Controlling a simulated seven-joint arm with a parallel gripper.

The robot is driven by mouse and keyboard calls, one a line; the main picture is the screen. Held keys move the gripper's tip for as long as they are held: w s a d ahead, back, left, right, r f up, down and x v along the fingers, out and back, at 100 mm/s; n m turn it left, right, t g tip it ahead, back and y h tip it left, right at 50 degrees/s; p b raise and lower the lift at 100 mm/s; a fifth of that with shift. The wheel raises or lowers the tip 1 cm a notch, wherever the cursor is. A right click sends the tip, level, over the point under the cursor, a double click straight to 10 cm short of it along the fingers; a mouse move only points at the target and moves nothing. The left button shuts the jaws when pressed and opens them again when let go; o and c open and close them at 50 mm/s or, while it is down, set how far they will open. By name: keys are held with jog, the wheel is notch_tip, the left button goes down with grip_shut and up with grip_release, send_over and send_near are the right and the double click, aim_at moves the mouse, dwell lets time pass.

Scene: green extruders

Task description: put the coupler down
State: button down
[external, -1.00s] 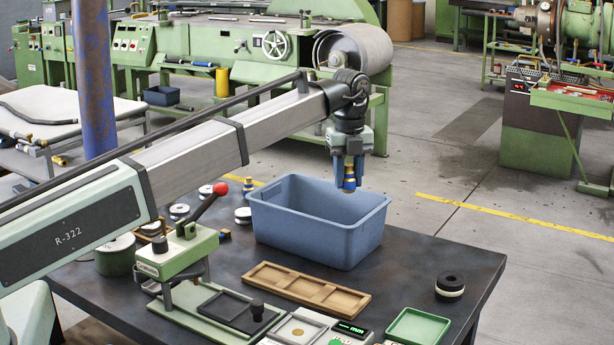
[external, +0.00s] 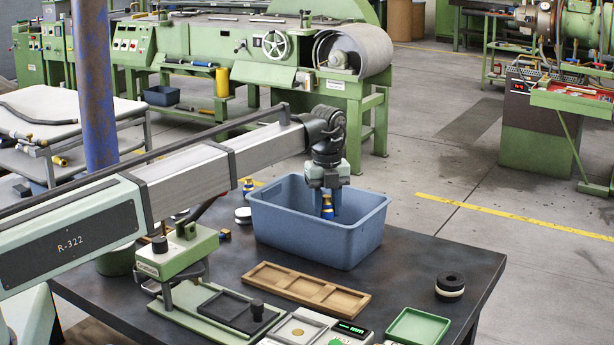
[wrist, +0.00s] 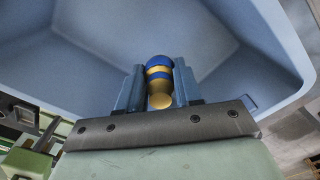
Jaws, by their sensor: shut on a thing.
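The coupler (external: 327,207) is a small blue and brass-yellow banded piece. My gripper (external: 322,208) is shut on it, inside the upper part of the blue bin (external: 300,250), between its walls. In the wrist view the coupler (wrist: 159,80) sits between the two blue-grey fingers of my gripper (wrist: 159,88), with the bin (wrist: 205,60) around and below it. The bin floor seen in the wrist view looks empty. The gap between the coupler and the floor cannot be told exactly.
A wooden tray with compartments (external: 258,282) lies in front of the bin. A lever press (external: 178,250) stands to the left, a green tray (external: 418,327) at the front right, and black and white rings (external: 450,286) at the right. Another blue and yellow piece (external: 248,185) shows behind the bin.

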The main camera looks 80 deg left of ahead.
aim_at(327, 196)
jog(key=shift+f, duration=3.1)
jog(key=c, duration=0.8)
grip_release()
jog(key=shift+f, duration=0.1)
jog(key=shift+o, duration=0.2)
notch_tip(327, 196, up, 12)
jog(key=shift+r, duration=0.15)
jog(key=shift+o, duration=0.5)
